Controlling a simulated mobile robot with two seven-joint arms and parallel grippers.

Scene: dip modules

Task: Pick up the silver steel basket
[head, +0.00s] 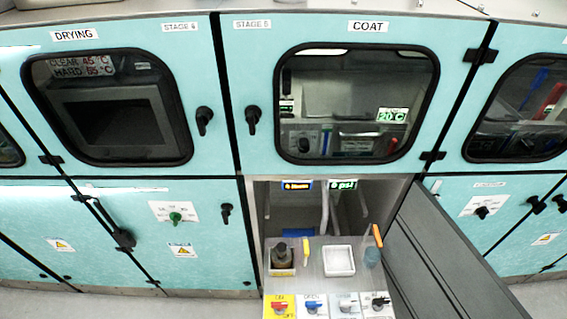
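I cannot make out anything that is clearly a silver steel basket. A pale, square, shallow tray (339,261) sits on the grey shelf of the open lower compartment under the COAT window; I cannot tell whether it is a basket. Inside the DRYING window, a dark grey box-like shape (115,117) shows behind the glass. Inside the COAT window, grey fittings (340,100) show, partly lost in reflections. Neither of my grippers is in view.
The open grey door (450,262) swings out at the right of the lower compartment. A dark bottle (281,255) and a bluish cup (372,257) flank the tray. Several coloured valve knobs (317,307) line the front. The DRYING door (110,108) and COAT door (245,45) are shut.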

